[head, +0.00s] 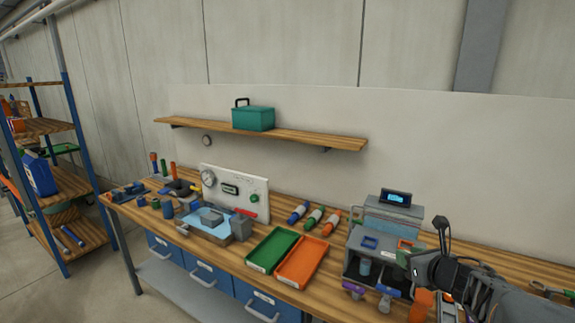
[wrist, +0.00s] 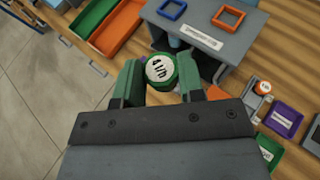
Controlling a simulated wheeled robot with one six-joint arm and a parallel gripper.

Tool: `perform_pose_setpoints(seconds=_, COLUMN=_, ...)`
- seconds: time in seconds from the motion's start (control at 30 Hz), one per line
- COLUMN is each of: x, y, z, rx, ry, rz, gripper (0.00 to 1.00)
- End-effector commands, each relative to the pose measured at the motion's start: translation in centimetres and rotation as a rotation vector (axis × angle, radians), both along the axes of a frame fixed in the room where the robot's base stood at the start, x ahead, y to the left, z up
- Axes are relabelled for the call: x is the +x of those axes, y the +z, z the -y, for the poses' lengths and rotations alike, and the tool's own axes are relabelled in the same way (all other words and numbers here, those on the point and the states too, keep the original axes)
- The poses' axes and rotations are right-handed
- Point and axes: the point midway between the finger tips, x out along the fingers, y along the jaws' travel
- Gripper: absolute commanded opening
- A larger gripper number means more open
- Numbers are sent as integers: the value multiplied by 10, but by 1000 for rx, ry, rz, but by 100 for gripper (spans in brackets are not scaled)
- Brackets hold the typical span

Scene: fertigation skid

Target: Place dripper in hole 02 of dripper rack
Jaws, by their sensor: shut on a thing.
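My gripper (wrist: 160,82) is shut on a green dripper (wrist: 161,69) with a white round top marked "4 L/h", in the wrist view. The dripper sits between the two green fingers, its top facing the camera. In the head view my gripper (head: 417,267) is at the lower right, beside the grey bench unit; the dripper cannot be made out clearly there. I cannot identify the dripper rack or its hole 02 for certain in either view.
The grey bench unit (wrist: 225,52) has blue and orange square frames on top and lies just beyond the gripper. Green (head: 273,248) and orange (head: 302,262) trays stand left of it. A purple tray (wrist: 286,116) and an orange-ringed white item (wrist: 262,88) lie right.

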Motion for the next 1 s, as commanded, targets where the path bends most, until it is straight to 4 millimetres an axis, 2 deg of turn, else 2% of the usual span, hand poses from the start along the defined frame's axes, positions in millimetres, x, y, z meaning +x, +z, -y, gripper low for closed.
perform_pose_setpoints(seconds=0.03, x=7, y=-17, z=-9, rx=5, ry=-13, rz=-8, gripper=14)
perform_pose_setpoints(seconds=0.2, x=21, y=-61, z=-34, rx=5, ry=-48, rz=-10, gripper=14)
perform_pose_setpoints(seconds=0.37, x=26, y=-96, z=-65, rx=3, ry=-42, rz=-10, gripper=14)
perform_pose_setpoints(seconds=0.5, x=28, y=-120, z=-98, rx=1, ry=3, rz=-7, gripper=14)
perform_pose_setpoints(seconds=0.7, x=29, y=-134, z=-129, rx=-1, ry=72, rz=-1, gripper=14)
perform_pose_setpoints(seconds=1.0, x=29, y=-134, z=-137, rx=-1, ry=90, rz=2, gripper=14)
